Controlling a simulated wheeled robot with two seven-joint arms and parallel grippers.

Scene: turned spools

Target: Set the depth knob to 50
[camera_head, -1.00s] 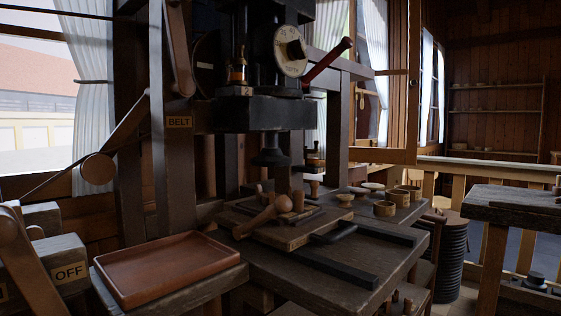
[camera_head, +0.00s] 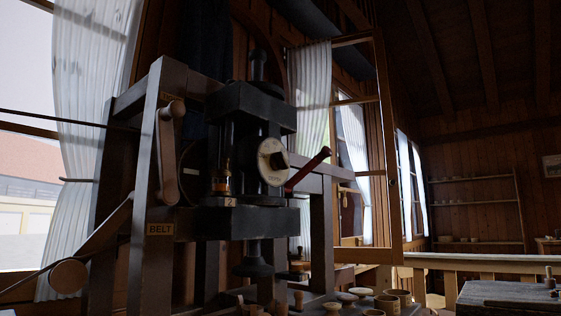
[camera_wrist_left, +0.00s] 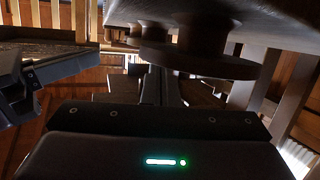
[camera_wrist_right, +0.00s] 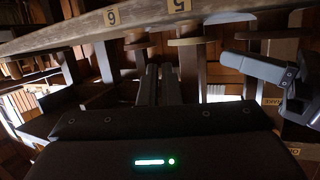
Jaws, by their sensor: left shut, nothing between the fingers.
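The depth knob (camera_head: 280,160) is a dark block on a round pale dial (camera_head: 267,174) at the front of the black drill press head (camera_head: 247,112). Small markings ring the dial, but the reading is too small to make out. Neither gripper shows in the head view, and the knob shows in neither wrist view. My left gripper (camera_wrist_left: 162,84) is shut and empty in the left wrist view, below a dark round spool-like part. In the right wrist view my right gripper's fingers (camera_wrist_right: 160,82) are close together; any gap is unclear.
A red-handled lever (camera_head: 310,168) sticks out just right of the dial. A BELT sign (camera_head: 160,229) marks the frame post at left. Wooden cups (camera_head: 388,303) stand on the bench below. The right wrist view shows a numbered shelf edge (camera_wrist_right: 145,22) close above the fingers.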

